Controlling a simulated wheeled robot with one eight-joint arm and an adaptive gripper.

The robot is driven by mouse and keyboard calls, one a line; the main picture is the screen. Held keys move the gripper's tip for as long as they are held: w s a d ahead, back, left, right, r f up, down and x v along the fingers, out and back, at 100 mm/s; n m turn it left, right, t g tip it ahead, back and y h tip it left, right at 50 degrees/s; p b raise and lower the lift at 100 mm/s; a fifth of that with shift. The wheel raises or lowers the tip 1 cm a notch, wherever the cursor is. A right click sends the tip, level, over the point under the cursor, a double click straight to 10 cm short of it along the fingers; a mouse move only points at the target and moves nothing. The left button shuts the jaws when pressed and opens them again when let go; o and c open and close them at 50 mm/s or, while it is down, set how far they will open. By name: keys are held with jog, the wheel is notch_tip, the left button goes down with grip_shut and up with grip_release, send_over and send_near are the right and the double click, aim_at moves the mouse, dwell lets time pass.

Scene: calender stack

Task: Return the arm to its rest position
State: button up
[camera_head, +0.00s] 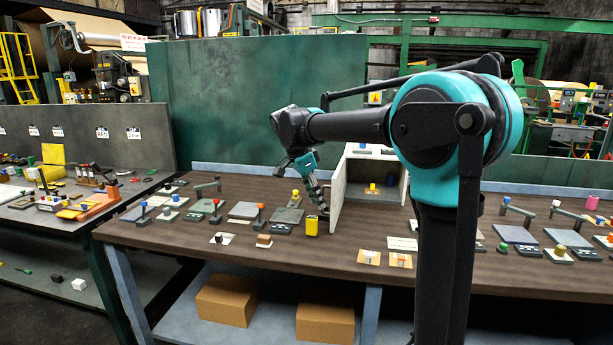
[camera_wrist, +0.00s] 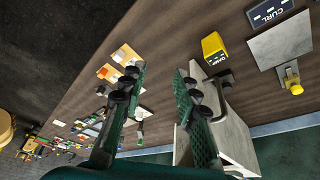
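My arm reaches from the right of the head view to the left, bent over the brown workbench (camera_head: 160,235). Nothing is held. A yellow labelled block (camera_head: 311,226) stands on the bench close to the gripper; it also shows in the wrist view (camera_wrist: 212,48), right of the fingers.
Several small stands, levers and plates lie across the bench, including a grey plate (camera_wrist: 282,40). Two cards with small parts (camera_head: 369,257) lie near the front edge. A green panel (camera_head: 230,100) rises behind. Cardboard boxes (camera_head: 226,300) sit on the lower shelf.

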jog(key=s+d+f+n+t+y, duration=0.1)
jog(key=s+d+f+n, duration=0.5)
jog(key=s+f, duration=0.6)
jog(key=s+d+f+n+t+y, duration=0.2)
jog(key=s+d+f+n, duration=0.5)
jog(key=s+d+f, duration=0.3)
notch_tip(320, 180, down, 3)
jog(key=s, duration=0.2)
jog(key=shift+s+r+y, duration=0.2)
jog(key=shift+s+y, duration=0.15)
jog(key=shift+y, duration=0.05)
